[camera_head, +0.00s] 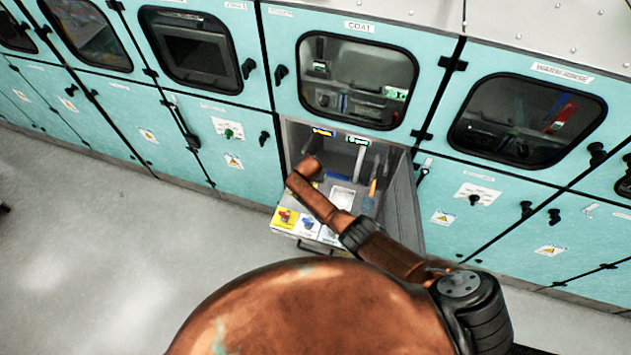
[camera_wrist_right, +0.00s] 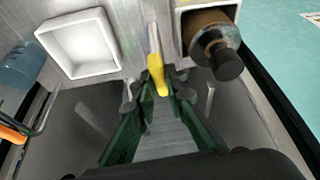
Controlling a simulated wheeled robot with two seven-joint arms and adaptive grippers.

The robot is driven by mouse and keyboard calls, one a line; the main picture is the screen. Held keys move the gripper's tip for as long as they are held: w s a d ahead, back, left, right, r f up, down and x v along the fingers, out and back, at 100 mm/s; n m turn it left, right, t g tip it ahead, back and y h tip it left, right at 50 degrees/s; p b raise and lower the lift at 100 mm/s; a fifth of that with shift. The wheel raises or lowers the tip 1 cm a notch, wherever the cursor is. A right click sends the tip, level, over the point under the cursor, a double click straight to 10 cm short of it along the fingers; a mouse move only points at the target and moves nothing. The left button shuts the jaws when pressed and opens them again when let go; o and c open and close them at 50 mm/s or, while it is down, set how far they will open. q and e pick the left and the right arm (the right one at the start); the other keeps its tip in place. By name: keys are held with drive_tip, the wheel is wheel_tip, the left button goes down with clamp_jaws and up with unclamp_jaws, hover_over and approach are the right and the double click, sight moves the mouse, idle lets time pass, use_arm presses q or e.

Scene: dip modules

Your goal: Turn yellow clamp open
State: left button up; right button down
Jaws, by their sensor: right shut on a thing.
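In the right wrist view the yellow clamp (camera_wrist_right: 156,72) is a small yellow handle at the end of a pale metal rod, upright in the middle of the picture. My right gripper (camera_wrist_right: 156,92) has its green-padded fingers on both sides of the yellow handle and is shut on it. In the head view my brown right arm reaches into the open compartment (camera_head: 405,200) under the window labelled COAT. The clamp and the right fingertips cannot be made out there. My left gripper is not in view.
In the wrist view a white square tray (camera_wrist_right: 76,72) lies left of the clamp, and a brown cylinder with a dark knob (camera_wrist_right: 228,64) is close on the right. An orange handle (camera_wrist_right: 12,133) is at far left. Teal cabinets (camera_head: 215,140) line the wall; the floor (camera_head: 110,240) is clear.

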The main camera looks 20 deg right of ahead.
drive_tip(key=shift+f+m+b, duration=0.1)
drive_tip(key=shift+m+b, duration=0.2)
drive_tip(key=shift+m, duration=0.2)
drive_tip(key=c, duration=2)
unclamp_jaws()
drive_tip(key=shift+o, duration=0.2)
drive_tip(key=shift+s+a+r, duration=0.1)
drive_tip(key=shift+a+r, duration=0.15)
drive_tip(key=shift+r, duration=0.4)
drive_tip(key=v, duration=1)
drive_tip(key=shift+a+r, duration=0.15)
drive_tip(key=shift+r, duration=0.2)
